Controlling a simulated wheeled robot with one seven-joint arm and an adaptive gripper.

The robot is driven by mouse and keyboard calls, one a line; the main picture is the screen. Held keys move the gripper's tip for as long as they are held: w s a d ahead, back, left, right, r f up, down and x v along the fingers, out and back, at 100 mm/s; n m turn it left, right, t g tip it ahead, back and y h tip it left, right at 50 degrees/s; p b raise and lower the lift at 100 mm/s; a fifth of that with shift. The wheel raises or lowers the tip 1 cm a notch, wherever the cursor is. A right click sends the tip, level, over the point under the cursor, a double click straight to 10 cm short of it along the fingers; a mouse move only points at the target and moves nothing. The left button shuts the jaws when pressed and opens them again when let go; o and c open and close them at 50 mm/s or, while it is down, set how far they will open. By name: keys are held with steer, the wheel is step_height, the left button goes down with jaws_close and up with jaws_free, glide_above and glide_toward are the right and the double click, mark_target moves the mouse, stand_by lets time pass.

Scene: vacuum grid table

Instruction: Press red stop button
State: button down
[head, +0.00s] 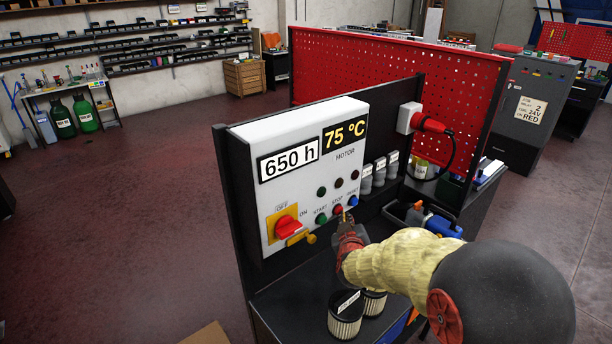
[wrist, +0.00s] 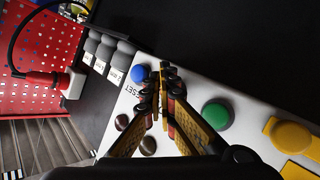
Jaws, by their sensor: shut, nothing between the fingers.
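The white control box (head: 285,190) stands on the black bench panel, with START, STOP and RESET buttons in a row along its lower front. The red stop button (head: 337,209) shows in the head view, between the green start button (head: 320,219) and the blue reset button (head: 352,201). My gripper (head: 346,219) is shut and empty, its tips close to the stop button. In the wrist view my gripper (wrist: 163,70) lies between the blue button (wrist: 139,74) and the green button (wrist: 215,113) and hides the stop button. I cannot tell whether the tips touch it.
A red and yellow rotary switch (head: 287,227) sits left of the buttons. Grey relays (head: 379,173) and a red plug (head: 430,123) are on the panel to the right. Cylindrical filters (head: 345,315) stand on the bench below my gripper.

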steer(key=s+d+b, duration=0.1)
steer(key=s+d, duration=0.2)
steer(key=s, duration=0.2)
steer(key=shift+d+b, duration=0.25)
steer(key=shift+b, duration=0.05)
stand_by(0.7)
steer(key=s+a+r+m+g+y, duration=0.15)
steer(key=s+r, duration=0.25)
steer(key=s, duration=0.4)
steer(key=s+a+r+g+y, duration=0.1)
steer(key=s+a+r+g, duration=0.2)
steer(key=s, duration=0.4)
steer(key=s+d+m+g, duration=0.2)
steer(key=s+d+g, duration=0.1)
steer(key=s, duration=1.9)
steer(key=shift+s+r+g+h, duration=0.35)
steer(key=shift+r+g, duration=0.05)
steer(key=shift+g, duration=0.25)
